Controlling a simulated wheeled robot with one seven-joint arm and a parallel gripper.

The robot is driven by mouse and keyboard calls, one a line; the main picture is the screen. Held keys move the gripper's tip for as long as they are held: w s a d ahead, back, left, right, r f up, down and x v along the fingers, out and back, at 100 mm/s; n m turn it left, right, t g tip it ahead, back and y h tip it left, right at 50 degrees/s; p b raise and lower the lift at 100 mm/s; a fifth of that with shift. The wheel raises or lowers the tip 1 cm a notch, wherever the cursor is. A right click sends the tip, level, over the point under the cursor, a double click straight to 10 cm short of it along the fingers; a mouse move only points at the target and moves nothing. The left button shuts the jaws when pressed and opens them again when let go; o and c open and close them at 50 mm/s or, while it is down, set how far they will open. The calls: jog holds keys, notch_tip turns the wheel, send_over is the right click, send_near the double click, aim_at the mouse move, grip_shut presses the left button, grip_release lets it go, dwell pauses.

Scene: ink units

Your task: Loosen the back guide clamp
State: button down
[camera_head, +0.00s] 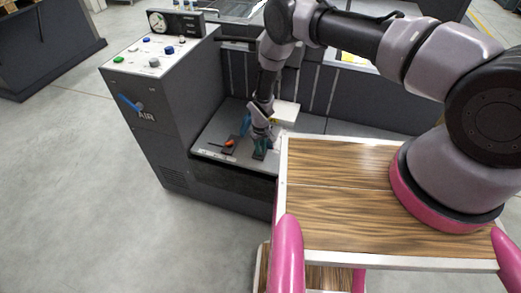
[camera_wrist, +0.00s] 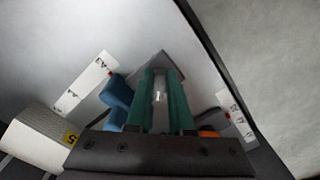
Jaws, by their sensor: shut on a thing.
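My gripper (camera_head: 260,151) reaches down to the grey ledge of the machine. In the wrist view its two green fingers (camera_wrist: 161,88) are close together, shut on a narrow grey part (camera_wrist: 158,97) over a dark plate (camera_wrist: 176,66). This may be a guide clamp; its shape is mostly hidden by the fingers. A blue piece (camera_wrist: 117,95) is just left of the fingers, and an orange piece (camera_wrist: 208,133) shows low on the right. In the head view an orange-red handle (camera_head: 229,143) lies on a dark plate left of my gripper. I cannot tell which clamp is the back one.
White printed scale strips (camera_wrist: 83,84) lie on the ledge (camera_head: 210,152). A grey cabinet with buttons, a gauge and a blue AIR lever (camera_head: 130,104) stands at left. A pale block (camera_head: 285,111) is close behind my gripper. Open floor lies front left.

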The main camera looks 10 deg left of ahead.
dwell(0.4)
jog(key=c, duration=0.8)
grip_release()
jog(key=shift+r, duration=0.1)
notch_tip(320, 180, up, 11)
jog(key=shift+f, duration=0.2)
